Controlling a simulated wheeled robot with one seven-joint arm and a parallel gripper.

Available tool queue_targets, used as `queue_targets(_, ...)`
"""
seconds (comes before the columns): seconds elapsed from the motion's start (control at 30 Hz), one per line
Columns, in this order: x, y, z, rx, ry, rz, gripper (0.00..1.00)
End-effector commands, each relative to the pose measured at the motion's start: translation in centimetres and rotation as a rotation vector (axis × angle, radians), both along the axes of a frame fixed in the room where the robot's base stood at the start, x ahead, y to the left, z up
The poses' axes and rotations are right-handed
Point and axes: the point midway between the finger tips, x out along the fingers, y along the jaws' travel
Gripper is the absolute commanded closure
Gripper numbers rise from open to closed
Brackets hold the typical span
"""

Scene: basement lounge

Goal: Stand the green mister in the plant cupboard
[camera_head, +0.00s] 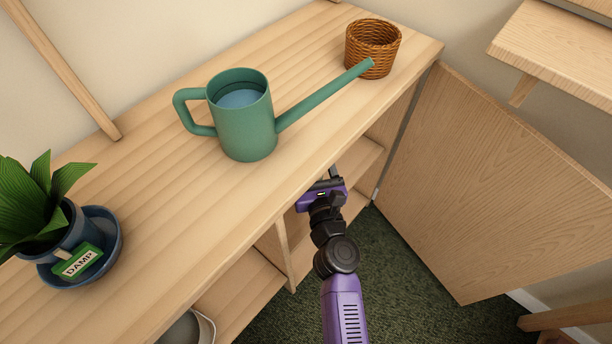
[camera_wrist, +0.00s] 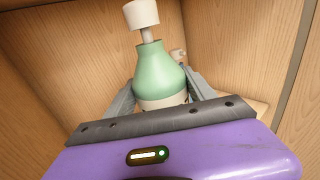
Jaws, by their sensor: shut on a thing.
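The green mister (camera_wrist: 160,75) shows in the wrist view, upright or nearly so, with a pale green shoulder, a cream band and a white top. My gripper (camera_wrist: 163,98) is shut on it, one grey finger on each side of its body. In the head view my gripper (camera_head: 328,182) reaches under the worktop's front edge into the right-hand compartment of the plant cupboard (camera_head: 364,158). The mister is hidden there. Its base is hidden in both views, so I cannot tell whether it touches a shelf.
The cupboard door (camera_head: 510,180) stands open at the right. On the worktop (camera_head: 160,170) are a green watering can (camera_head: 247,130), a wicker basket (camera_head: 372,50) and a potted plant (camera_head: 45,205) with a "DAMP" tag. A small pale object (camera_wrist: 177,54) shows behind the mister. A wall shelf (camera_head: 560,45) juts out upper right.

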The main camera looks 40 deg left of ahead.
Motion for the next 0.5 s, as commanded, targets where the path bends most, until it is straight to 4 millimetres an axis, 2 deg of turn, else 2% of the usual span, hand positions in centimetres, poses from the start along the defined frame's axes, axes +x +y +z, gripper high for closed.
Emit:
queue_targets(0.3, -0.1, 0.2, -4.7, 0.002, -0.002, 0.003, 1.0)
queue_targets(0.5, 0.0, 0.1, -5.7, 0.002, -0.003, 0.002, 1.0)
